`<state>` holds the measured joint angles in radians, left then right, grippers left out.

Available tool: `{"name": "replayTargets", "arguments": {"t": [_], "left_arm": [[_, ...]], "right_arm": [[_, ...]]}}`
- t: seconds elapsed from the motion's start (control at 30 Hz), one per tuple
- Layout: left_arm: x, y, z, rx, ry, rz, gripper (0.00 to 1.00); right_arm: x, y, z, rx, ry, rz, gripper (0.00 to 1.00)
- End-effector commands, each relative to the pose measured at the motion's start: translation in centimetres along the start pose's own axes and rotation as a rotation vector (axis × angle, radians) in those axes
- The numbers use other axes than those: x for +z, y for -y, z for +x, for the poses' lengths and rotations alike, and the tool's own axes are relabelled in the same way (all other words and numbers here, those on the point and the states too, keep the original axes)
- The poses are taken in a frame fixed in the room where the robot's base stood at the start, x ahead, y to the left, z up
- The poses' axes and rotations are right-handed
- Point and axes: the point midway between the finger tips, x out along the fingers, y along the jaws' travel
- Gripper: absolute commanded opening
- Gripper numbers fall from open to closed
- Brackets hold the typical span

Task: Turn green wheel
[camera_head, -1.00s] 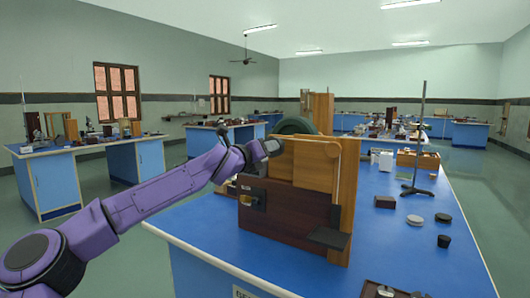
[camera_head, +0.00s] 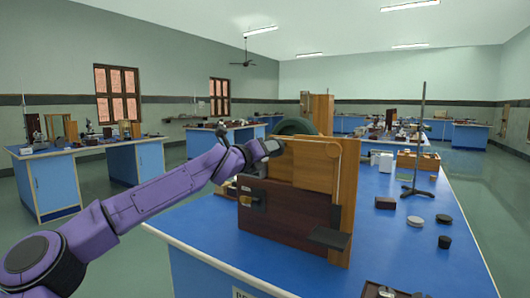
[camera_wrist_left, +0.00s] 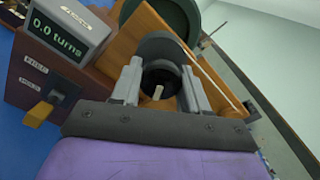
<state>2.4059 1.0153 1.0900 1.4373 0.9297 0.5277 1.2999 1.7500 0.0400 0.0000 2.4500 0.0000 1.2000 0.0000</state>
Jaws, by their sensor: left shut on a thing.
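The green wheel (camera_head: 296,126) stands upright behind the wooden apparatus (camera_head: 325,160) on the blue bench, partly hidden by it. It also shows at the top of the left wrist view (camera_wrist_left: 172,16). My left gripper (camera_head: 272,146) is at the left upper edge of the apparatus, in front of the wheel. In the left wrist view its fingers (camera_wrist_left: 160,86) are shut on a dark round knob (camera_wrist_left: 160,76) with a pale peg in its middle. How the knob joins the wheel is hidden. A grey display (camera_wrist_left: 62,36) reads 0.0 turns. My right gripper is not in view.
A dark box (camera_wrist_left: 52,82) with a yellow lever (camera_wrist_left: 38,115) is beside the gripper. A tall metal stand (camera_head: 418,150), a small dark box (camera_head: 385,202) and several small weights stand to the right on the bench.

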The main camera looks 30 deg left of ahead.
Motion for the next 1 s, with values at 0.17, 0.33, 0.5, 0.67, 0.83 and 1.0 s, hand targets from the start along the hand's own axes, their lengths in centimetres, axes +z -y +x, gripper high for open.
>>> {"name": "replayTargets", "arguments": {"t": [0.17,0.33,0.5,0.67,0.83,1.0], "left_arm": [[-1.1,-0.4,0.2,0.008,-0.018,-0.008,0.00],[-0.9,-0.3,0.2,0.007,-0.016,-0.010,0.66],[-0.6,-0.2,0.1,0.004,-0.009,-0.010,0.66],[-0.4,-0.2,-0.5,0.002,-0.006,-0.011,0.66],[-0.5,-0.3,-4.0,0.000,-0.004,-0.013,0.66],[-0.5,-0.3,-7.9,0.000,-0.006,-0.012,0.66]], "right_arm": [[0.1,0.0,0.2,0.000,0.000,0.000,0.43],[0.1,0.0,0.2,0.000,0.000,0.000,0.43],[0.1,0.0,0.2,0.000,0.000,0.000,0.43],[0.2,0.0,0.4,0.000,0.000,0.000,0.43],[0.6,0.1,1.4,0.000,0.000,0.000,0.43],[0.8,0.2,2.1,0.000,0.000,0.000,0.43]]}}
